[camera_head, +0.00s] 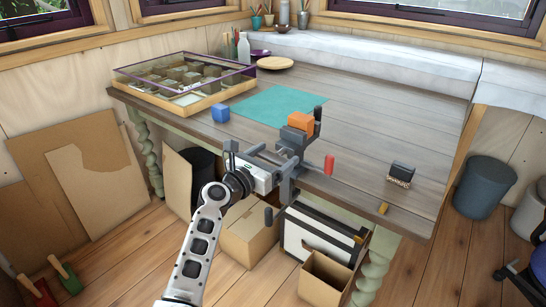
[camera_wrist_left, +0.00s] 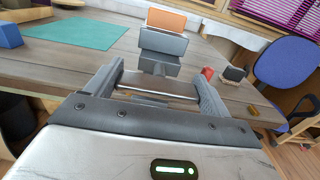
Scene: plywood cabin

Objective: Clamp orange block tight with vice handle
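The orange block (camera_head: 300,121) sits at the top of the grey vice (camera_head: 291,145) at the table's front edge, beside a dark upright jaw. The block also shows in the left wrist view (camera_wrist_left: 166,20), above the grey vice body (camera_wrist_left: 162,43). My right gripper is not in view.
A blue cube (camera_head: 220,113) and teal mat (camera_head: 279,105) lie left of and behind the vice. A glass-topped case (camera_head: 187,80) stands at the back left. A dark brush-like object (camera_head: 401,173) lies at right. Cardboard boxes (camera_head: 250,233) stand below the table edge.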

